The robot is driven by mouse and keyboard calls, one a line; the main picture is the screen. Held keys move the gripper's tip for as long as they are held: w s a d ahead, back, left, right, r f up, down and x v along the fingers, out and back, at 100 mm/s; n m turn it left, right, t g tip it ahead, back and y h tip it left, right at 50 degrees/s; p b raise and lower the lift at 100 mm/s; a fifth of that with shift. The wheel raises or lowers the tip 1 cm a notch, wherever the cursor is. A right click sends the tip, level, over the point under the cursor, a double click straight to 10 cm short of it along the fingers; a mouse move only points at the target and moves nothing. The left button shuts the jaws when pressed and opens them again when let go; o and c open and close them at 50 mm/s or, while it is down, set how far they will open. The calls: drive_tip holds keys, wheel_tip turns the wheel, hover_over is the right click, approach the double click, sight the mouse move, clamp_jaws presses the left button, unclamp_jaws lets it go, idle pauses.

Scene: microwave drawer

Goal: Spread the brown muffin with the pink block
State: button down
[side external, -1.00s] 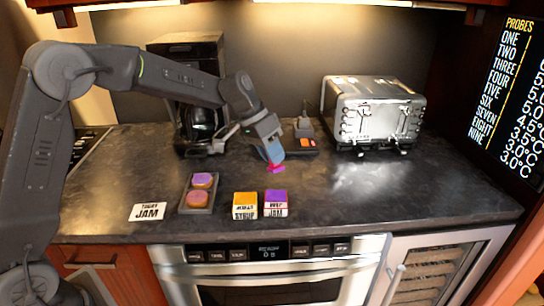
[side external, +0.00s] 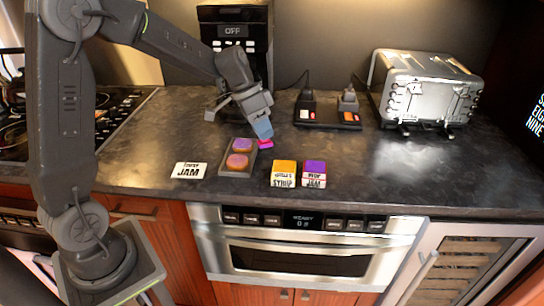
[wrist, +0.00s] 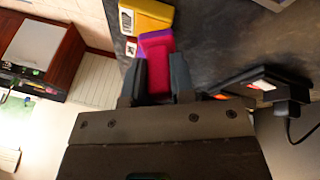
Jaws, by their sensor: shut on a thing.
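My gripper (side external: 262,130) is shut on the pink block (side external: 266,144), low over the counter. The pink block also shows between the fingers in the wrist view (wrist: 158,76). A grey tray (side external: 222,172) lies just left of the block; I cannot tell whether they touch. On the tray sit two round muffins: one with a purple top (side external: 242,145) at the back, nearest the block, and one with a brown-orange top (side external: 237,162) in front. The tray is not clear in the wrist view.
A yellow block (side external: 284,167) and a purple block (side external: 315,168) stand at the counter's front.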

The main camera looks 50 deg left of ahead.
drive_tip(key=shift+s+a+f+t+y, duration=0.2)
drive_tip(key=shift+s+a+y, duration=0.5)
drive_tip(key=shift+s+a, duration=0.6)
drive_tip(key=shift+s+a+f+t+y, duration=0.1)
drive_tip(key=shift+s+a+t+y, duration=0.2)
drive_tip(key=shift+s+a+y, duration=0.7)
drive_tip(key=shift+s+a+h, duration=0.1)
drive_tip(key=shift+a+h, duration=0.2)
drive_tip(key=shift+a, duration=0.05)
